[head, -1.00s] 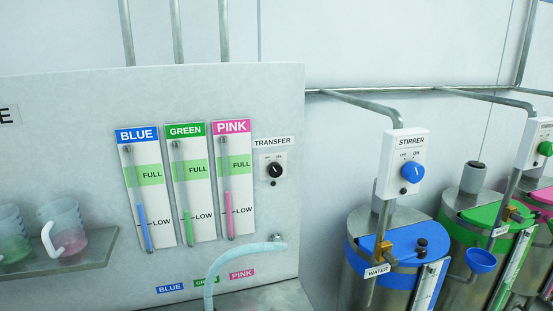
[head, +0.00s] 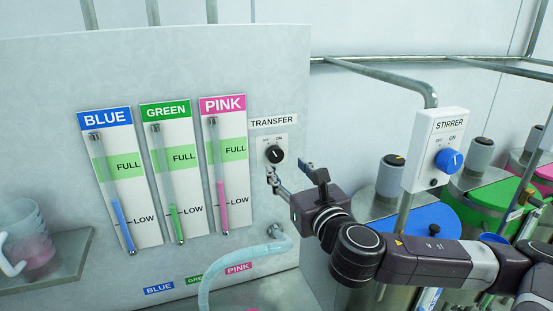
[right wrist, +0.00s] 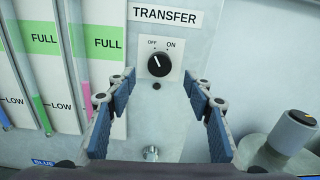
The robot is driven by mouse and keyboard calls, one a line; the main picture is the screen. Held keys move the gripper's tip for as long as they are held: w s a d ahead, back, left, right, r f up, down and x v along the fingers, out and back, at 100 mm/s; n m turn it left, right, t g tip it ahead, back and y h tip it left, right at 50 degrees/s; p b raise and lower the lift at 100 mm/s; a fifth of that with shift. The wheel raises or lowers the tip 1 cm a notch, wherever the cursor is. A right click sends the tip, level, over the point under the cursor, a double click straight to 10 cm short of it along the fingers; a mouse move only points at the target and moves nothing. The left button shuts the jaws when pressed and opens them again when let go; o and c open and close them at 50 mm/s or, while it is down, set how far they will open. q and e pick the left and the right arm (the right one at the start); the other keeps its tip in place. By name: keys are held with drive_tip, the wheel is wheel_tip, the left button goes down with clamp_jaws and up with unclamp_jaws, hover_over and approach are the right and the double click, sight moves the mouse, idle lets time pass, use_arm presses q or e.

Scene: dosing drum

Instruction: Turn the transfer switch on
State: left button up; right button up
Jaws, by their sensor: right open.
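The transfer switch (head: 275,154) is a black round knob on a white plate under the TRANSFER label, on the grey panel. In the right wrist view the knob (right wrist: 158,64) has a white mark tilted up and left, toward OFF. My right gripper (head: 290,172) is open and empty, just below and to the right of the knob in the head view. In the right wrist view its two fingers (right wrist: 160,88) are spread apart below the knob, not touching it. My left gripper is not in view.
Three level gauges, blue (head: 120,180), green (head: 178,175) and pink (head: 222,165), stand left of the switch. A pale blue hose (head: 228,257) curves below. The stirrer box (head: 437,150) and lidded drums (head: 425,222) stand right. A cup (head: 25,236) sits on the left shelf.

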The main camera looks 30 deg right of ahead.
sight(277, 157)
drive_tip(key=x, duration=0.5)
drive_tip(key=shift+w+p, duration=0.4)
drive_tip(key=shift+w+d, duration=0.2)
drive_tip(key=shift+w, duration=0.4)
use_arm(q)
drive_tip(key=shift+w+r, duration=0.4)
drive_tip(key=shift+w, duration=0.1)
use_arm(e)
drive_tip(key=shift+f, duration=0.1)
drive_tip(key=c, duration=1.1)
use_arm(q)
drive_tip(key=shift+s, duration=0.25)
use_arm(e)
drive_tip(key=shift+c, duration=0.2)
